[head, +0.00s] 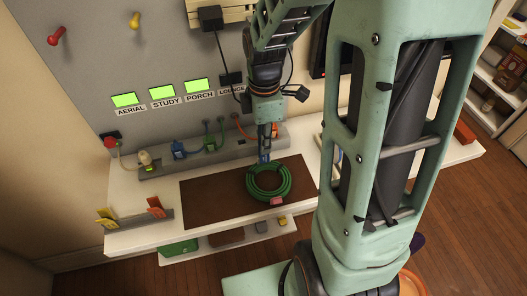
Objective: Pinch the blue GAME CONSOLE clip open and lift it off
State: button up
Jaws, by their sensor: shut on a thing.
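A green coil of cable (250,190) lies on a brown mat (210,205) on the white bench. A small blue piece, which looks like the blue clip (264,159), shows at the far edge of the coil, right at my fingertips. Its lettering is too small to read. My gripper (264,153) points down from above and is shut on the blue clip. I cannot tell whether the clip is still around the cable or just clear of it. A pink clip (277,201) sits on the near side of the coil.
Behind the mat, a grey strip (225,152) carries plugs, including a blue one (179,149). Green label screens (162,91) are on the wall. A holder with orange and yellow cards (153,206) stands at the left. My arm hides the bench's right part.

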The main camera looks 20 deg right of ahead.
notch_tip(320, 180, up, 4)
jog(key=p, duration=0.3)
jog(key=shift+f, duration=0.1)
jog(key=shift+f, duration=0.1)
